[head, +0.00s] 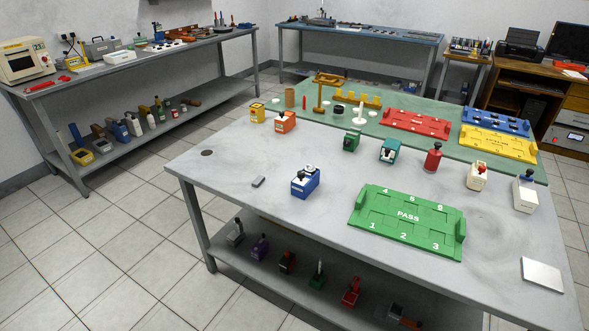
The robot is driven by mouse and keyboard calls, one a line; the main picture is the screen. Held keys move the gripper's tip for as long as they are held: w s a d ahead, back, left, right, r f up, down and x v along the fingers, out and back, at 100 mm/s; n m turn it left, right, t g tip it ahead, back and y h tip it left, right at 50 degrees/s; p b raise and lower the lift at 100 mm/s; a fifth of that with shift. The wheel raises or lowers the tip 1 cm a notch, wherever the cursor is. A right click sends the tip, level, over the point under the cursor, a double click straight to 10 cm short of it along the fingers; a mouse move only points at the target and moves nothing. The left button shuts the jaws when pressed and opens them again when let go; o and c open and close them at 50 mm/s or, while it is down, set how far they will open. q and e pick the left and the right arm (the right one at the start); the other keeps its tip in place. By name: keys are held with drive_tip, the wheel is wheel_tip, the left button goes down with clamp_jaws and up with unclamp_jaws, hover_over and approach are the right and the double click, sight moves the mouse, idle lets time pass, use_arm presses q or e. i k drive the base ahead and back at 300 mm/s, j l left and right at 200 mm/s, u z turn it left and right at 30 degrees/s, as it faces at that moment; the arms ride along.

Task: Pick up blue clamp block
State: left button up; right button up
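The blue clamp block (305,183) stands upright on the grey table (210,172), left of the green PASS tray. It has a dark knob or clamp part on top and a white marking on its front. Nothing touches it. Neither of my grippers shows in the head view.
The green PASS tray (407,215) lies to the right of the block. A small grey piece (258,182) lies to its left. Orange (285,122), green (351,140) and teal (389,150) blocks stand behind it. A white plate (541,274) lies at front right.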

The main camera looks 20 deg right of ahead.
sight(302, 190)
drive_tip(key=i+z, duration=0.15)
drive_tip(key=z, duration=0.25)
drive_tip(key=i+j+z, duration=0.1)
drive_tip(key=z, duration=0.3)
drive_tip(key=i+j+z, duration=0.1)
drive_tip(key=j+z, duration=0.15)
drive_tip(key=z, duration=0.15)
